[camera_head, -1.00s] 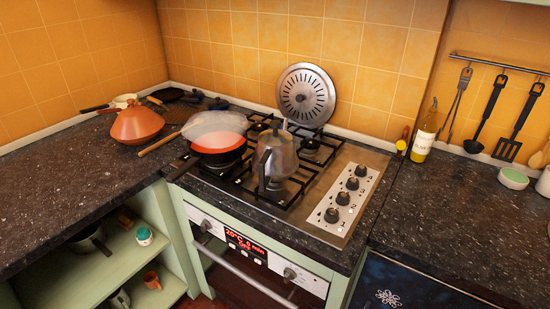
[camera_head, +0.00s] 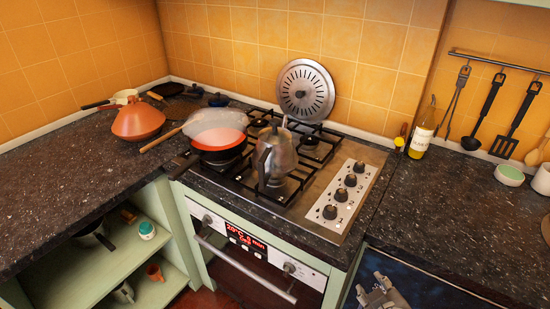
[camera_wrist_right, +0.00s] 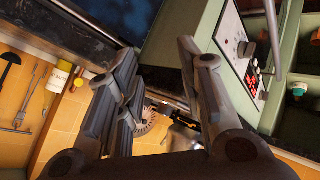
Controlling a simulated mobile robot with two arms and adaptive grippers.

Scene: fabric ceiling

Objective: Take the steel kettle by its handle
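The steel kettle (camera_head: 275,160) stands upright on the front part of the gas hob (camera_head: 320,210), its dark handle (camera_head: 263,164) on the side facing me. My right gripper (camera_head: 380,295) shows at the bottom edge of the head view, in front of the dark cabinet door and well short of the kettle. In the right wrist view the right gripper (camera_wrist_right: 158,62) has its fingers spread wide, with nothing between them. A small shiny shape beyond the fingers there may be the kettle, but I cannot tell surely. My left gripper is not in view.
A red pan (camera_head: 218,140) under a translucent cover sits left of the kettle. A slotted steel disc (camera_head: 306,88) leans on the wall behind. An orange tagine (camera_head: 137,121) and a bottle (camera_head: 423,135) flank the hob. The right counter (camera_head: 445,210) has free room.

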